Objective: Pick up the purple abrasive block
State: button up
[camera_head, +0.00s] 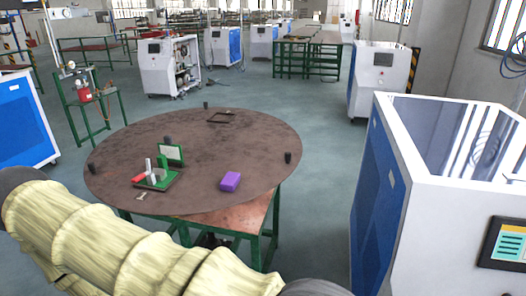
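The purple abrasive block (230,181) lies flat on the round brown table (225,145), right of the middle and towards the near edge. Nothing covers it and nothing touches it. My arm, in a pale yellow cover, crosses the lower left of the view, nearer than the table. My gripper is not in view.
Left of the block is a green stand (158,180) with a red part and light cylinders. Small dark posts (288,157) stand near the table's rim. A dark frame (221,116) lies at the back. A white and blue cabinet (440,190) stands close at right.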

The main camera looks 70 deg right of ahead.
aim_at(231, 180)
jog(key=k, duration=0.15)
jog(key=z, duration=0.85)
